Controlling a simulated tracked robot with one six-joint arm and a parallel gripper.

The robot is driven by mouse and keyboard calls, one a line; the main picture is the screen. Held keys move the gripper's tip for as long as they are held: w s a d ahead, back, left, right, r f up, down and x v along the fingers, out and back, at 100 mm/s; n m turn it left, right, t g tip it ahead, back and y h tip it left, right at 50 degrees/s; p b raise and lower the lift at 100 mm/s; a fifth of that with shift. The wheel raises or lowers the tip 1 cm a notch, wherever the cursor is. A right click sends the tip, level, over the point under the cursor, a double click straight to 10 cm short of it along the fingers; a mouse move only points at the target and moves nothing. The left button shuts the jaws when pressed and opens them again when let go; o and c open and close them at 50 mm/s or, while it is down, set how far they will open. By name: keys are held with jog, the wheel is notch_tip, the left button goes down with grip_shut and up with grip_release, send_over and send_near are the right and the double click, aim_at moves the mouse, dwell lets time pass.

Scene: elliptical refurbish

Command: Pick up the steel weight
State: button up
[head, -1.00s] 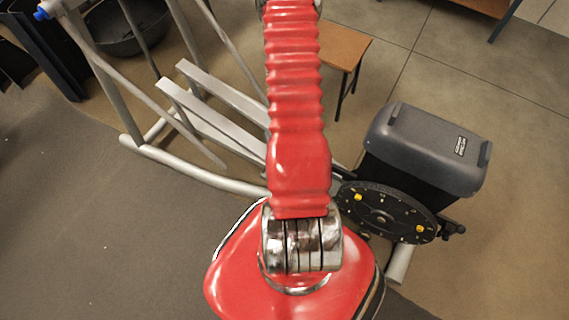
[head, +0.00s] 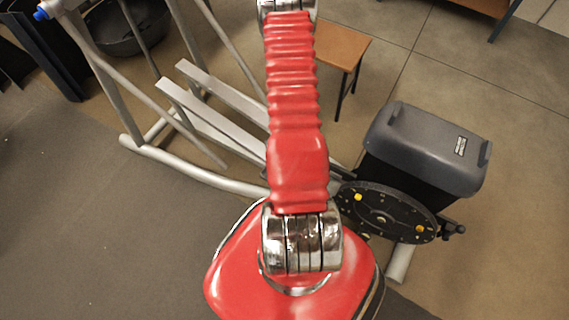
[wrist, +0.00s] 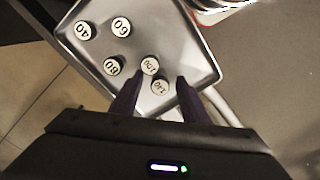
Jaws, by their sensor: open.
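Several small round weights with pale numbered tops stand in a grey metal tray (wrist: 192,45) in the wrist view. One marked 40 (wrist: 83,30) and one marked 60 (wrist: 121,26) are at the upper left, and one marked 80 (wrist: 112,65) is below them. Another that seems marked 100 (wrist: 150,65) is just beyond my fingertips. One that seems marked 140 (wrist: 160,86) shows between the fingers. My gripper (wrist: 157,80) is open, with dark fingers over the tray. Whether they touch a weight, I cannot tell. The head view does not show my gripper or the weights.
In the head view, an elliptical trainer frame (head: 200,170) stands on the left, with its black disc (head: 385,215) and grey housing (head: 425,150) on the right. A small wooden stool (head: 340,45) is behind. A dark round tub (head: 125,30) is at the upper left.

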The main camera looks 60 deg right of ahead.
jog(key=shift+c, duration=0.3)
grip_shut()
dwell(0.4)
